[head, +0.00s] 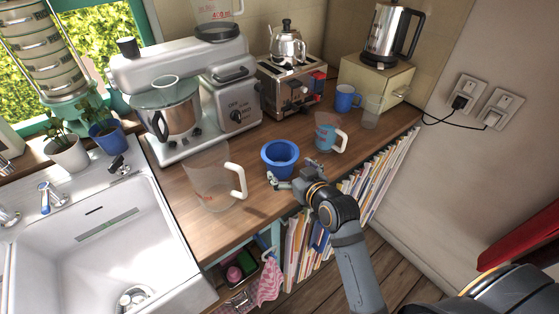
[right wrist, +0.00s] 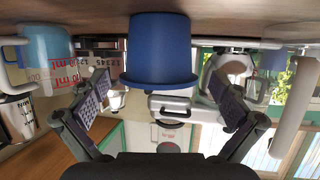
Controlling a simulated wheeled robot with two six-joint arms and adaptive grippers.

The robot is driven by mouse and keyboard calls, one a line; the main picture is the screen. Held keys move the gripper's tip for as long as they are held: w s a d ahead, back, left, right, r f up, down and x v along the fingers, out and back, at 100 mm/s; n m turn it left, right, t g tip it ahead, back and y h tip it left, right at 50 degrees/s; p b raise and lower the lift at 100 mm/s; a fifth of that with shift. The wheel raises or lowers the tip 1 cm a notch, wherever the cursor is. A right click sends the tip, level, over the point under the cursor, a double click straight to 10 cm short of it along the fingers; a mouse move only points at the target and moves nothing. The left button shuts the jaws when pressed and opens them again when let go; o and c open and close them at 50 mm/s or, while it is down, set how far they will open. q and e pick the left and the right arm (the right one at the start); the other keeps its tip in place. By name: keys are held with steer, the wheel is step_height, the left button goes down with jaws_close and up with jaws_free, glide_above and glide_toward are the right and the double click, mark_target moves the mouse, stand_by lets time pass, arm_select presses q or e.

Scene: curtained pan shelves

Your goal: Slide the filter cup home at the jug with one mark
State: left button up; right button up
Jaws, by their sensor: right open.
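The blue filter cup (head: 279,164) stands upright on the wooden counter. My right gripper (head: 280,181) is open at its near side. In the upside-down right wrist view, the cup (right wrist: 160,48) is centred between the spread fingers (right wrist: 161,88), with no visible grip. A large clear jug (head: 208,182) with a white handle stands left of the cup. A smaller bluish jug (head: 323,136) with red marks and a white handle stands right of it. Another jug (head: 212,14) marked 400 ml is at the back. Which jug has only one mark is unclear. My left gripper is not in view.
The mixer (head: 178,75) and toaster (head: 291,83) stand behind. A blue mug (head: 345,98) and clear glass (head: 371,112) are at the right, near a kettle (head: 391,38) on a box. The sink (head: 80,225) lies left.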

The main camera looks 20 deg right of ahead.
mark_target(274, 146)
steer(key=shift+w+f, duration=0.2)
steer(key=shift+w, duration=0.45)
steer(key=shift+w+f, duration=0.15)
steer(key=shift+w, duration=0.1)
steer(key=shift+w+a+p, duration=0.1)
steer(key=shift+w+p, duration=0.25)
steer(key=p+x, duration=0.1)
steer(key=x, duration=0.3)
steer(key=shift+w+f, duration=0.15)
steer(key=shift+c, duration=1.2)
steer(key=c, duration=1)
steer(key=shift+o, duration=0.2)
steer(key=shift+r+p, duration=0.5)
step_height(274, 146, up, 3)
steer(key=p, duration=0.3)
steer(key=s+r+p, duration=0.1)
steer(key=r+p, duration=0.1)
steer(key=s+r+p, duration=0.2)
steer(key=p, duration=0.1)
steer(key=s+r+p, duration=0.1)
steer(key=r+p, duration=0.1)
steer(key=p, duration=0.1)
steer(key=shift+s, duration=0.25)
steer(key=a+p+v, duration=0.1)
steer(key=p+v, duration=0.3)
steer(key=v, duration=0.6)
steer(key=shift+s, duration=0.2)
